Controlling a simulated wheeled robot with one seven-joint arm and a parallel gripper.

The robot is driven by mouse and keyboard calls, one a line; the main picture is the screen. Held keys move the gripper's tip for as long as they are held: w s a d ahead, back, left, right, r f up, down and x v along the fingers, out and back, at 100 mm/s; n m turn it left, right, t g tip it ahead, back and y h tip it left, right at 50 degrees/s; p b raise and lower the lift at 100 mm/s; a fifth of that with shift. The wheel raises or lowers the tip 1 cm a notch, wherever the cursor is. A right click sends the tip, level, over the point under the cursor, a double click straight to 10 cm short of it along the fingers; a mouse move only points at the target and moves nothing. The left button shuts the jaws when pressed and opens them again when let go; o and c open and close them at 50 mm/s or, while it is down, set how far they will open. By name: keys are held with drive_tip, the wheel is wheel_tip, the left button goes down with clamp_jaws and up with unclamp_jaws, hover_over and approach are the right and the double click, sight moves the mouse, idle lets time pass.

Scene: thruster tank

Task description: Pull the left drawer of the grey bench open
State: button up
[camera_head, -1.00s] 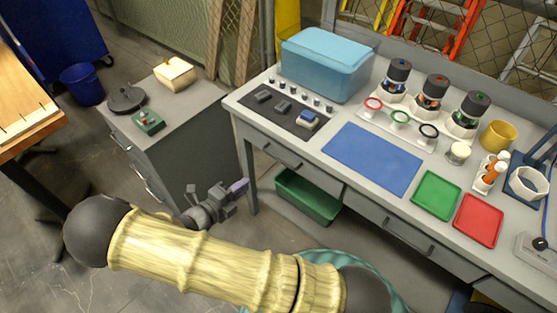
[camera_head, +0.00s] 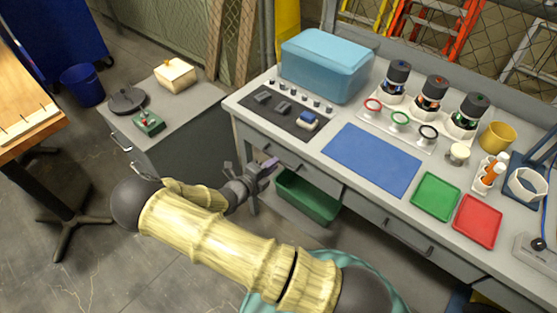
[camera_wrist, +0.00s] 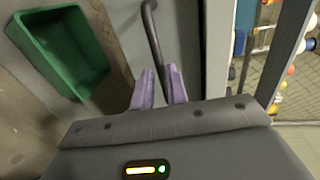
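The left drawer (camera_head: 318,172) of the grey bench (camera_head: 229,102) sits in the bench's front, under the top, and looks shut. Its dark bar handle (camera_head: 284,154) is partly behind my gripper (camera_head: 268,163). In the wrist view the handle (camera_wrist: 153,35) runs down from the top edge against the drawer's grey front (camera_wrist: 183,30). My gripper's two purple fingers (camera_wrist: 160,72) are apart, with the handle's lower end seen in line with the gap between them. I cannot tell whether the fingers touch the handle. Nothing is held.
A green bin (camera_head: 308,195) stands under the bench below the drawer; it shows at left in the wrist view (camera_wrist: 65,50). A grey cabinet (camera_head: 185,140) stands left of the bench. A second drawer handle (camera_head: 408,237) is further right. A blue mat (camera_head: 371,159) lies on top.

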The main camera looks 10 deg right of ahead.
drive_tip(key=shift+x, duration=1.85)
drive_tip(key=shift+c, duration=0.2)
clamp_jaws()
drive_tip(key=shift+s+a, duration=0.1)
